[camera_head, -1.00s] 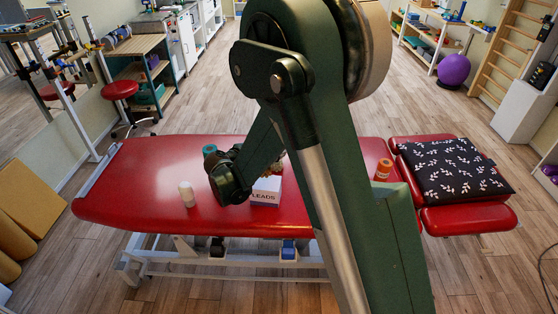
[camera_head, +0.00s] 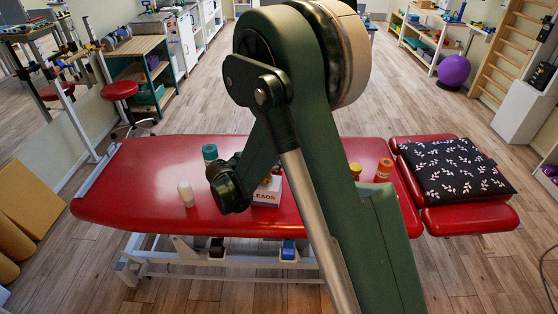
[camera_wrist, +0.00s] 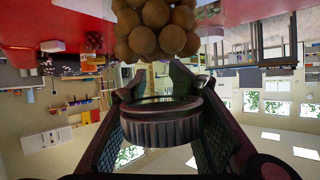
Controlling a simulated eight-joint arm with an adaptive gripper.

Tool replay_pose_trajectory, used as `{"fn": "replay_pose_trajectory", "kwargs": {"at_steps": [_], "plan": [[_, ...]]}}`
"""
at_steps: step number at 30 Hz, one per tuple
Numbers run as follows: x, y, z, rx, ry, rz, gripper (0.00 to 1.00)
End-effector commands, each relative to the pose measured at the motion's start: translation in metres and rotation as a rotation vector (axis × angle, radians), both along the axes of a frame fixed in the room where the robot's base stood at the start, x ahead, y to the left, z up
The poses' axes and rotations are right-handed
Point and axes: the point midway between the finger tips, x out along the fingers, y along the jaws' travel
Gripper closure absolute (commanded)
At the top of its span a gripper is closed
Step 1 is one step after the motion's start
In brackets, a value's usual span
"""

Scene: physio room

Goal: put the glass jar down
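The glass jar shows in the wrist view as a grey ribbed lid (camera_wrist: 160,127) with a cluster of round brown balls (camera_wrist: 157,28) beyond it, seen through clear glass. My gripper (camera_wrist: 160,105) has its fingers on both sides of the lid and appears shut on it. In the head view my wrist is above the red treatment couch (camera_head: 130,185), close to the white LEADS box (camera_head: 266,196). A small brown patch shows just above the box. My fingers and most of the jar are hidden there by my arm. I cannot tell whether the jar touches the couch.
A white bottle (camera_head: 186,194) and a teal roll (camera_head: 209,152) stand left of my wrist. A yellow-topped container (camera_head: 355,170) and an orange container (camera_head: 384,169) stand to the right, before the black patterned pillow (camera_head: 455,170). The couch's left part is clear.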

Motion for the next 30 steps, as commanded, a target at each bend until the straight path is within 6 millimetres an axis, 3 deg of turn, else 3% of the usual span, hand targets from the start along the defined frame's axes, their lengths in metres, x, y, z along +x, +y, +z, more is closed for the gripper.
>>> {"fn": "replay_pose_trajectory", "kwargs": {"at_steps": [17, 30], "plan": [[-0.001, 0.001, 0.005, 0.0, 0.0, 0.0, 0.67], [-0.04, 0.037, 0.028, 0.0, 0.0, 0.002, 0.67]]}}
